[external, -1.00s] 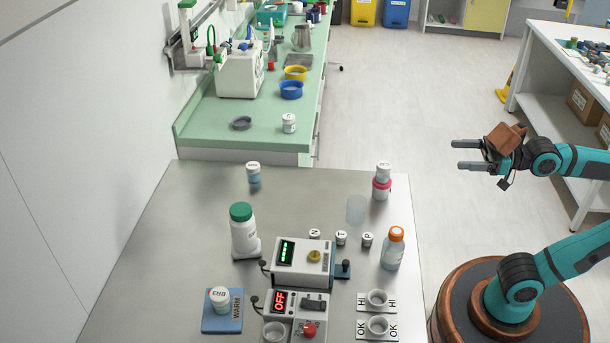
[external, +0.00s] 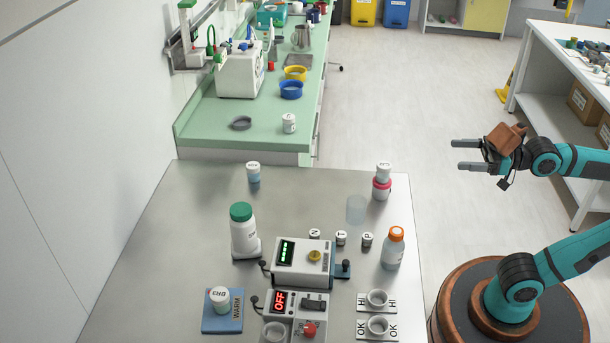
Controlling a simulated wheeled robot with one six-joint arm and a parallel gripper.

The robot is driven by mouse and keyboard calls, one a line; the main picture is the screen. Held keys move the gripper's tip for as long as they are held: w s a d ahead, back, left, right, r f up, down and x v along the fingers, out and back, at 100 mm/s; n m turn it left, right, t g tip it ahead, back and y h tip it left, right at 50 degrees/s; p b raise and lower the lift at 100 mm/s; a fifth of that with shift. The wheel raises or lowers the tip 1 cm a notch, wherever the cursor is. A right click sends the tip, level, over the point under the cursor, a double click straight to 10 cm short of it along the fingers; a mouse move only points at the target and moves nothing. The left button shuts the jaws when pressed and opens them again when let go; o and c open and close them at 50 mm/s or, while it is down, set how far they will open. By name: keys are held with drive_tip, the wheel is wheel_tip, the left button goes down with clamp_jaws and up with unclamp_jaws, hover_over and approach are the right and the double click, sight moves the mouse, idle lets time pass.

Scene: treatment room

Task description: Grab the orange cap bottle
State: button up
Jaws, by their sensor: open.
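The orange cap bottle (external: 393,250) stands upright near the right edge of the steel table (external: 180,240). It has an orange cap and a clear body with a white label. My gripper (external: 465,156) is open and empty. It is up and to the right of the bottle in the picture, past the table's right edge, with its fingers pointing left. Nothing hides the bottle.
Two devices, one reading OFF (external: 293,302), stand left of the bottle. Small cups (external: 377,299) sit in front of it. A clear cup (external: 356,209), a red-banded jar (external: 382,187) and small labelled pieces (external: 367,240) are near it. A green-capped bottle (external: 243,232) stands further left.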

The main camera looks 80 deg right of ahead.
drive_tip(key=n+g+y, duration=0.2)
drive_tip(key=n+g, duration=0.4)
drive_tip(key=g, duration=0.8)
approach(394, 244)
drive_tip(key=s+d+r, duration=0.3)
drive_tip(key=d+r, duration=0.1)
drive_tip(key=x, duration=1.1)
drive_tip(key=a+x, duration=0.1)
drive_tip(key=x, duration=0.5)
drive_tip(key=shift+w+r, duration=0.2)
drive_tip(key=shift+w, duration=0.1)
drive_tip(key=shift+t, duration=0.3)
drive_tip(key=c, duration=1.2)
